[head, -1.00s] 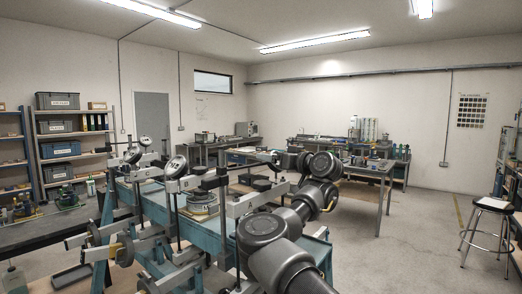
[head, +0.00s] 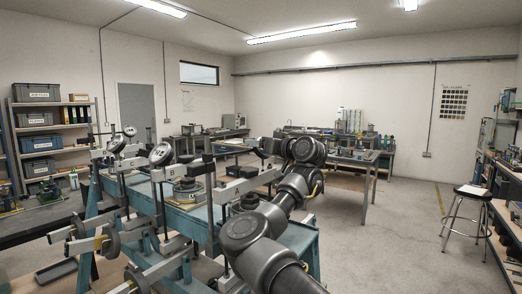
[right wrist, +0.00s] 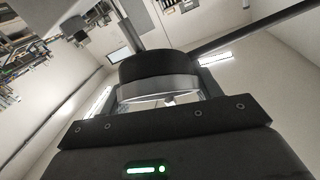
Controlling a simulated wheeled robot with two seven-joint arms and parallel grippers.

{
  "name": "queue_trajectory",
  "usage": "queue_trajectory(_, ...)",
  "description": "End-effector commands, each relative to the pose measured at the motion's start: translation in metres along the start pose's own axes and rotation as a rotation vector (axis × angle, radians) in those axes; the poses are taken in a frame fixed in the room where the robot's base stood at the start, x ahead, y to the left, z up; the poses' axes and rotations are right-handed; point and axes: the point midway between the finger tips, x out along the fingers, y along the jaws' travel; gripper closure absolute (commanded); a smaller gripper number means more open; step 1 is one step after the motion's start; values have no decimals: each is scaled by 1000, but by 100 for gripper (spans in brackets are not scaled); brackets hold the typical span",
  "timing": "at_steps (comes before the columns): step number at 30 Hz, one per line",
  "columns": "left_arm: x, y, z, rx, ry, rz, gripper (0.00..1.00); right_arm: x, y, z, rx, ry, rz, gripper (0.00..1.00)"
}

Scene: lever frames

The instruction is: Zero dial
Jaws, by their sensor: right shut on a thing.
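Several dial gauges with white faces stand on posts along a blue bench of lever frames: a near one (head: 161,154), one behind it (head: 117,144) and a farther one (head: 130,131). My right arm reaches over the bench, and my right gripper (head: 268,147) is at the right end frame, small and partly hidden by my wrist. In the right wrist view, the gripper (right wrist: 160,92) is shut around a round black dial housing (right wrist: 155,66) with a silver rim. I see this dial from its side; its face and pointer are hidden. My left gripper is out of view.
The blue bench (head: 290,240) carries upright posts, horizontal bars and round black weights (head: 250,201) close to my arm. A second workbench (head: 372,160) stands behind. A stool (head: 468,205) is at the right, with open floor between.

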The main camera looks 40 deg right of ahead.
Motion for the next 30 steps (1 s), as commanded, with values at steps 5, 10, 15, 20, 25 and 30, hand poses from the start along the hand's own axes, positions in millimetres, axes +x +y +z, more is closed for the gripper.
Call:
queue_trajectory(5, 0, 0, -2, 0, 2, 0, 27, 0, 2, 0, 66, -2, 71, 60)
queue_trajectory(10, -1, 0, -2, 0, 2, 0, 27, 0, 2, 0, 96, 2, 95, 60)
queue_trajectory(15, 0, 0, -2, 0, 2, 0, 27, 0, 2, 0, 98, 3, 95, 60)
queue_trajectory(20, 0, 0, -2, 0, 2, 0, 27, 0, 2, 0, 97, 3, 94, 28)
queue_trajectory(25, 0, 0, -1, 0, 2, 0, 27, 0, 2, 0, 96, 3, 94, 15)
queue_trajectory(30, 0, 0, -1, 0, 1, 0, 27, 0, 2, 0, 96, 3, 94, 15)
